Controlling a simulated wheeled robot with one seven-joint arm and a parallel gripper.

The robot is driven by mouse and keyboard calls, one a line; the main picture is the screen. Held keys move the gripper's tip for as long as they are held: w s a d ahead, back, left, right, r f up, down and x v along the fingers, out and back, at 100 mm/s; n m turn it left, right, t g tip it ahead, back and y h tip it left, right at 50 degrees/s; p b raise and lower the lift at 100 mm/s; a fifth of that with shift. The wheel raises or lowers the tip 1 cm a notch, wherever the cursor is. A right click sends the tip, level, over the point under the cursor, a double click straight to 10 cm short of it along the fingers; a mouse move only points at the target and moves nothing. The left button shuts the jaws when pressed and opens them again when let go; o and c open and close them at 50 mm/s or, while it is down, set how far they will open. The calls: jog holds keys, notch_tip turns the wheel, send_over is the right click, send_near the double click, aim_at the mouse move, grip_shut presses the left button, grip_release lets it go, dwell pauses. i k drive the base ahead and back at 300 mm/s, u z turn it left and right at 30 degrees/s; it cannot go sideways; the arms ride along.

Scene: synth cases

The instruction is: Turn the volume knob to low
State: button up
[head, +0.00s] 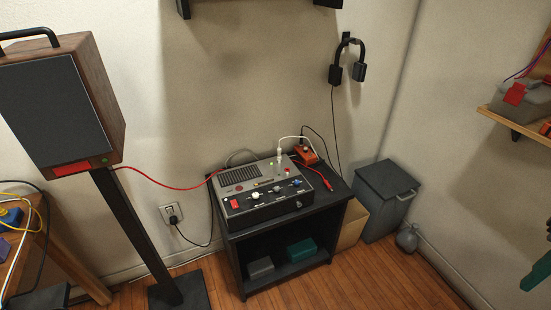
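A grey and black amplifier-like box (262,190) sits on top of a small black stand (285,233) against the wall. Its front panel faces me and carries a red switch (234,204) at the left. To the right of the switch is a row of several small knobs, among them a pale one (255,196) and a bluish one (276,189). The labels under them are too small to read, so I cannot tell which is the volume knob or where any knob points. My gripper is not in view.
A speaker (60,100) on a black post stands at the left, with a red cable running to the box. An orange pedal (305,155) lies behind the box. A grey bin (386,198) stands right of the stand. The wooden floor in front is clear.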

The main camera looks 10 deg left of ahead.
aim_at(256, 197)
jog(key=u, duration=0.35)
jog(key=i, duration=1.45)
jog(key=u, duration=0.3)
